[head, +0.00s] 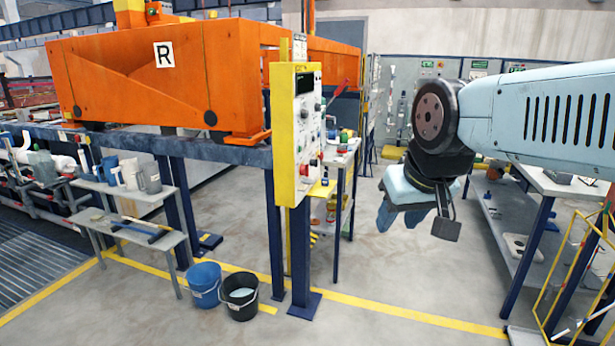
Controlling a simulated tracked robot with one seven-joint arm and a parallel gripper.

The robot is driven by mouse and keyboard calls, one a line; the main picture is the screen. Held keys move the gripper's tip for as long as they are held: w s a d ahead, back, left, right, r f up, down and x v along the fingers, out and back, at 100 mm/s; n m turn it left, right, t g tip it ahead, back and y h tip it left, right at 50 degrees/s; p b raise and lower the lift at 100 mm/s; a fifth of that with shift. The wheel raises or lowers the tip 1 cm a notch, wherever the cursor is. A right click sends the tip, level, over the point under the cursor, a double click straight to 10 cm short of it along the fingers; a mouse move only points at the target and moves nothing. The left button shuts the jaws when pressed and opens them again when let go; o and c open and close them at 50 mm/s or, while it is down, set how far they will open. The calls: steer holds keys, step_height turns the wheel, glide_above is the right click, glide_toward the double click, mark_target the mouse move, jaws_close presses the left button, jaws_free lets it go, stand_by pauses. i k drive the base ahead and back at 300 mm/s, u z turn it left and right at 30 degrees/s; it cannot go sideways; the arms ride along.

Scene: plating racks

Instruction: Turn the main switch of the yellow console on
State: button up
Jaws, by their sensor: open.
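The yellow console (283,135) stands on a dark blue post near the middle of the head view, and its yellow side faces me. Its light grey control face (307,130) is turned to the right and seen at a steep angle. Small dark knobs, a dark display and red parts (304,170) show on it. I cannot tell which one is the main switch or how it is set. My gripper (401,217) hangs from my pale blue arm to the right of the console, pointing down, open and empty. It is clear of the console.
A blue bucket (203,285) and a black bucket (240,297) stand on the floor. A cluttered shelf (340,155) stands behind the console. Grey floor is open below my gripper.

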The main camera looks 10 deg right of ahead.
mark_target(304, 170)
steer(key=u, duration=0.55)
steer(key=i, duration=1.85)
steer(key=z, duration=0.4)
